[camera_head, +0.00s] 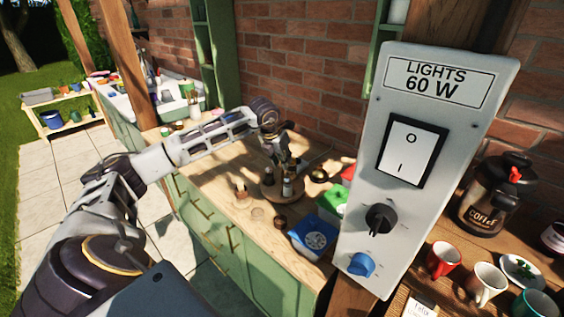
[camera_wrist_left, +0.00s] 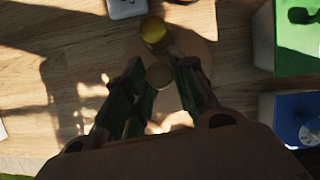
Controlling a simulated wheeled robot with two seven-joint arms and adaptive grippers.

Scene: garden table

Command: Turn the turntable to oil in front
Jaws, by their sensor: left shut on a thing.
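The round wooden turntable (camera_head: 267,191) stands on the wooden counter with a few small bottles on it. It also shows as a pale disc in the left wrist view (camera_wrist_left: 202,50). My left gripper (camera_head: 285,166) reaches down over the turntable. In the left wrist view its fingers (camera_wrist_left: 160,85) are shut on a round-topped container (camera_wrist_left: 159,75) on the turntable. A yellow-topped container (camera_wrist_left: 153,30) stands just beyond it. A small bottle with a pale label (camera_head: 287,188) shows below the gripper. I cannot tell which container is the oil. My right gripper is not in view.
A blue box (camera_head: 314,238) and a green box (camera_head: 333,204) stand right of the turntable. Small brown pots (camera_head: 241,191) stand at the left. A grey lights panel (camera_head: 425,165) fills the right foreground. Cups (camera_head: 443,258) and a coffee pot (camera_head: 497,193) are farther right.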

